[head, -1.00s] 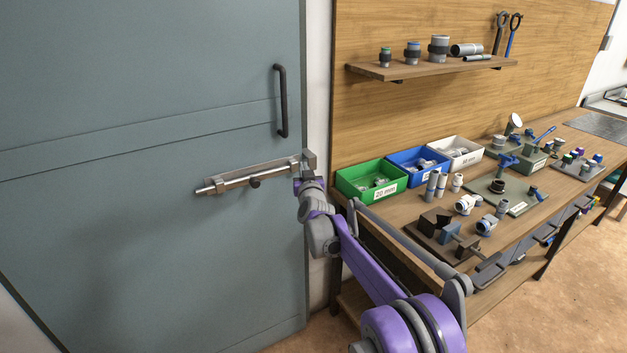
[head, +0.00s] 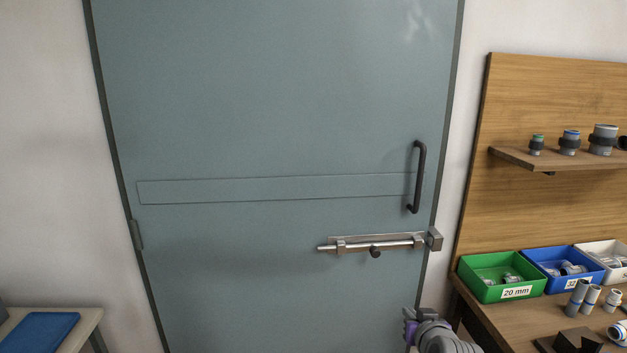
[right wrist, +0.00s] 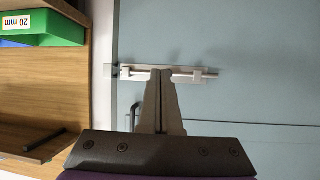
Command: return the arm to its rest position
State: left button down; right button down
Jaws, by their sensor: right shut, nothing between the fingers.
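My right gripper (head: 408,318) is low in the head view, below the bolt and in front of the door's right edge. In the right wrist view its two fingers (right wrist: 160,73) are pressed together with nothing between them. The metal slide bolt (head: 370,244) lies level on the grey-blue door (head: 270,110), its rod sticking out at the left and a dark knob hanging below. The bolt also shows beyond the fingertips in the right wrist view (right wrist: 190,76); the fingers cover part of it. My left gripper is not in view.
A workbench (head: 486,318) stands at the right with a green bin (head: 470,272), a blue bin (head: 540,258) and pipe fittings. A wooden shelf (head: 560,163) hangs above. A black door handle (head: 420,175) sticks out above the bolt. A small table with a blue item (head: 40,332) is at lower left.

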jog(key=s+a+f+g, duration=0.1)
jog(key=s+f, duration=0.3)
jog(key=s, duration=0.6)
jog(key=s+a+f+g+p, duration=0.1)
jog(key=s+a+f+g, duration=0.1)
jog(key=s, duration=0.8)
jog(key=s+a+f+g+p, duration=0.1)
jog(key=s+f+g, duration=0.3)
jog(key=s, duration=0.6)
notch_tip(320, 180, down, 3)
jog(key=shift+a+r+n, duration=0.1)
jog(key=shift+a+n, duration=0.1)
jog(key=shift+n, duration=0.1)
